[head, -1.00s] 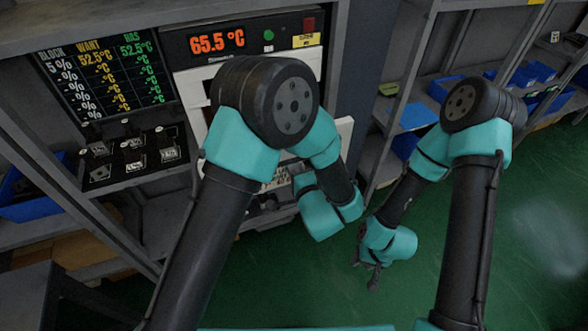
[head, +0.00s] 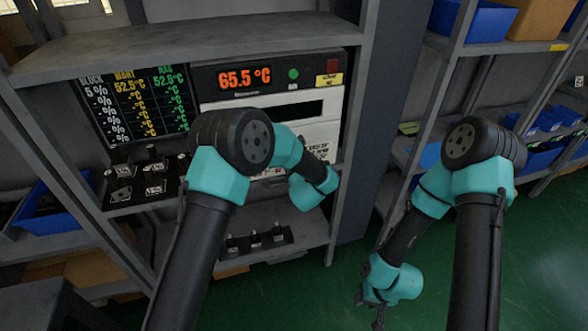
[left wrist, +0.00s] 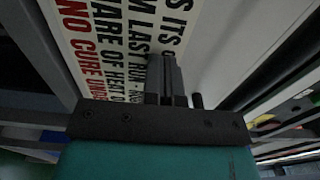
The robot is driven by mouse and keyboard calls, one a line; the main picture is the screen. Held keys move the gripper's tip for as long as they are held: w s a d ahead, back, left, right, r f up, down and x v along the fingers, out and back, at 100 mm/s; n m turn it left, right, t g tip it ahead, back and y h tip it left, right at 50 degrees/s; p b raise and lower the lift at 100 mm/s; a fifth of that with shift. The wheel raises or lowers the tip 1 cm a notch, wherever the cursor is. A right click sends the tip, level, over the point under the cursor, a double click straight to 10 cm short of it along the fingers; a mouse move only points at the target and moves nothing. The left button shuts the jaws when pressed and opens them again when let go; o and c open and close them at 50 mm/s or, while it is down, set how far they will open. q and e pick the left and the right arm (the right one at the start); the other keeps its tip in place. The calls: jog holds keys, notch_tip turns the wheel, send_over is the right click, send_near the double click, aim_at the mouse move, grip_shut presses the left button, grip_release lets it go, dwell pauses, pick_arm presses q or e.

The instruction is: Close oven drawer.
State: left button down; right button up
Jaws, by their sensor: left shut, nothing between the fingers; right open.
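The oven (head: 210,83) stands in the shelf bay, its red display reading 65.5 °C. Its white drawer front (head: 322,140), with printed lettering, looks about flush with the oven face; my left arm covers part of it, so a small gap cannot be ruled out. My left gripper is hidden behind its own arm in the head view. In the left wrist view the left gripper (left wrist: 168,60) is shut and empty, with its fingertips at or very near the lettered white panel (left wrist: 215,35). My right gripper (head: 371,312) is open and empty, low over the green floor.
A black board (head: 145,100) with block readings is left of the oven, above a dark rack of blocks (head: 145,180). Several small blocks (head: 255,240) sit on the shelf below. A grey post (head: 355,170) stands right of the oven.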

pick_arm(q)
jog(key=shift+w+a+r, duration=0.15)
jog(key=shift+w+a, duration=0.05)
jog(key=shift+w, duration=0.25)
jog(key=v, duration=1.4)
jog(key=shift+s+d, duration=0.15)
jog(key=shift+s, duration=0.15)
